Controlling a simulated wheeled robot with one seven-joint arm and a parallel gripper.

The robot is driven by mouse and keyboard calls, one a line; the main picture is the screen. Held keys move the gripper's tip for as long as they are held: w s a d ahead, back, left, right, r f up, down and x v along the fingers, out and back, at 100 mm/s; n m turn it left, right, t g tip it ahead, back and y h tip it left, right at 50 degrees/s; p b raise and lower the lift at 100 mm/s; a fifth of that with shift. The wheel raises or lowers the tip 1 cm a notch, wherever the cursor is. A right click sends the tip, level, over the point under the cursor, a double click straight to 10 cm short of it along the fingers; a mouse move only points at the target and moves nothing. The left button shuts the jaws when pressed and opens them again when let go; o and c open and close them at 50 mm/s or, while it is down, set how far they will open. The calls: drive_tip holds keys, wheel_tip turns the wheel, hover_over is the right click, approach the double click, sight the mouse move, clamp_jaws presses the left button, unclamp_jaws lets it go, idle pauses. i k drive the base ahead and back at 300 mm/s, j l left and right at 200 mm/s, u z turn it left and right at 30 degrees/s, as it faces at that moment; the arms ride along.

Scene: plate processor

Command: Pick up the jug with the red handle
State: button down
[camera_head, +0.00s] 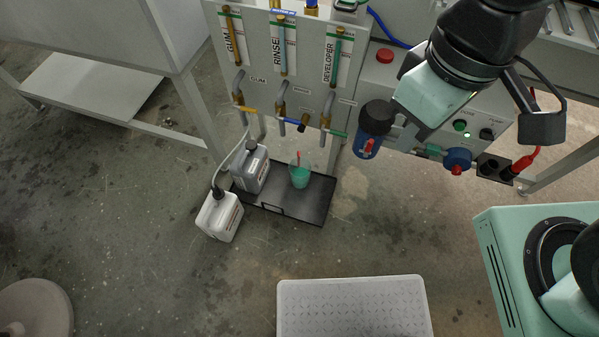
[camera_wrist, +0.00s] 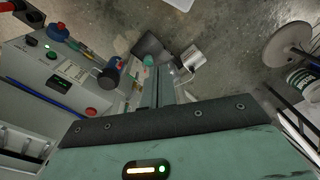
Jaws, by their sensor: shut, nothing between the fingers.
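The jug with the red handle (camera_head: 300,174) is clear, holds green liquid and stands upright on the dark tray (camera_head: 318,204) on the floor. Its red handle points up. The jug shows small and greenish in the wrist view (camera_wrist: 148,60), beyond my fingers. My gripper (camera_head: 400,140) is shut and empty, high above and to the right of the jug in the head view, in front of the machine. In the wrist view the closed fingers (camera_wrist: 158,73) point toward the tray area and are well apart from the jug.
A grey canister (camera_head: 250,171) and a white canister (camera_head: 220,216) stand left of the jug. Hose taps (camera_head: 282,122) hang above the tray. A blue filter housing (camera_head: 367,145) is close to my gripper. A white perforated step (camera_head: 353,310) lies in front; floor between is clear.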

sight(300, 167)
drive_tip(key=j+u, duration=0.1)
drive_tip(key=j, duration=0.35)
drive_tip(key=i+j, duration=0.1)
drive_tip(key=j, duration=0.35)
drive_tip(key=j+u, duration=0.15)
drive_tip(key=j, duration=0.3)
drive_tip(key=i+j, duration=0.15)
drive_tip(key=j, duration=0.3)
drive_tip(key=i+j+u, duration=0.15)
drive_tip(key=j, duration=0.25)
drive_tip(key=k+j, duration=0.05)
